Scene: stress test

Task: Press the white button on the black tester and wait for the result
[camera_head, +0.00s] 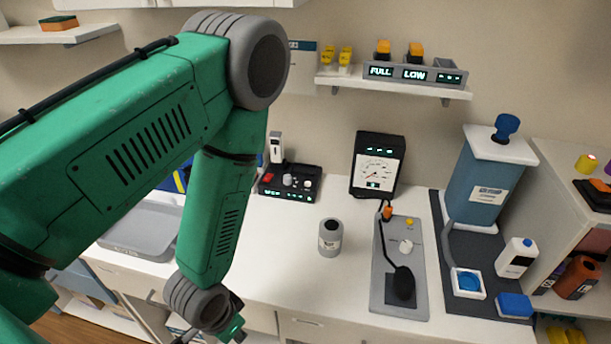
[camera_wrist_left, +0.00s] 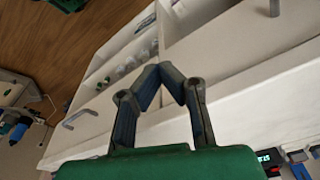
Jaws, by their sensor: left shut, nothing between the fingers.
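A black box with a green-lit display and several knobs (camera_head: 290,184) stands on the counter at the back, left of centre. A black gauge unit with a white dial (camera_head: 377,166) stands to its right. I cannot tell for sure which is the tester. My left gripper (camera_wrist_left: 172,72) is shut and empty; in the head view it is partly visible below the counter's front edge, apart from all these devices. The right gripper is not in view.
A grey canister (camera_head: 330,237) stands mid-counter. A grey tray (camera_head: 140,232) is partly behind my left arm. A blue tank (camera_head: 483,187), a white bottle (camera_head: 517,257) and a blue block (camera_head: 514,305) are at the right. A shelf (camera_head: 400,85) hangs above. The counter around the canister is clear.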

